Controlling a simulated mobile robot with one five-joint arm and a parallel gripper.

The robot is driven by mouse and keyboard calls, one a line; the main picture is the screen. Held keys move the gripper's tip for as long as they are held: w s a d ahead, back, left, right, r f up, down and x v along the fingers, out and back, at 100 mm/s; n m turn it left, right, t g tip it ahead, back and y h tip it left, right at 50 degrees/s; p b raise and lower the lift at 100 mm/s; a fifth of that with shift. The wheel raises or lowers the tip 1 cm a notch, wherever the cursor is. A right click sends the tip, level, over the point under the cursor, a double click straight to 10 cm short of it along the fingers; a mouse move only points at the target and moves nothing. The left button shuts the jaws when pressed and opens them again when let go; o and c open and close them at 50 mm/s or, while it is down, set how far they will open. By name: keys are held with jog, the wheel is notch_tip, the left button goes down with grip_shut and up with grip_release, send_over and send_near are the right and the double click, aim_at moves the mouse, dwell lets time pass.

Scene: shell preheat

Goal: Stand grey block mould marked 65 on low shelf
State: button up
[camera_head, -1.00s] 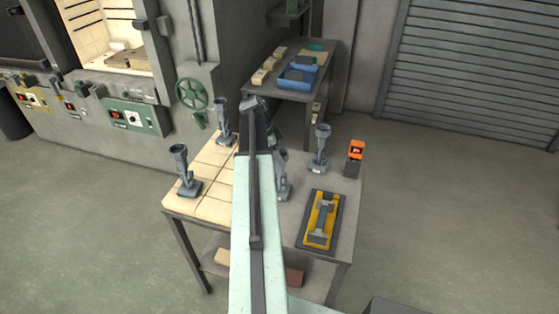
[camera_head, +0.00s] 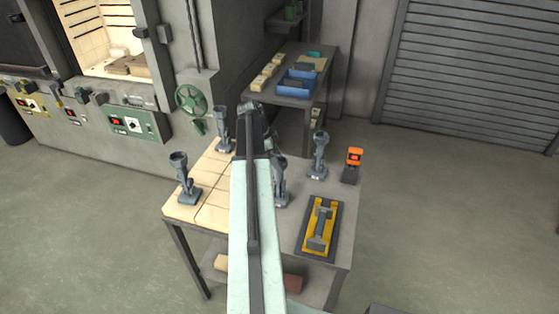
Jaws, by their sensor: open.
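Several grey funnel-topped moulds stand upright on the near table: one at the front left (camera_head: 187,180), one at the back left (camera_head: 222,130), one right of my arm (camera_head: 319,157), and one partly hidden by my arm (camera_head: 280,185). No number is readable, so I cannot tell which object is marked 65. The near table's low shelf (camera_head: 219,273) is partly hidden by the tabletop and my arm. My gripper (camera_head: 250,112) is small and dark at the far end of my arm, beyond the back of the near table. It is open, with nothing visible in it.
A yellow tray (camera_head: 333,222) with a grey piece lies on the near table, near an orange-topped device (camera_head: 354,158). The rear table (camera_head: 318,91) carries blue bins (camera_head: 297,84) and pale blocks (camera_head: 263,77). An open kiln (camera_head: 105,40) stands left.

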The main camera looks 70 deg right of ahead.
jog(key=p+v, duration=0.8)
jog(key=v, duration=0.2)
jog(key=shift+w+a, duration=0.1)
jog(key=shift+a, duration=0.05)
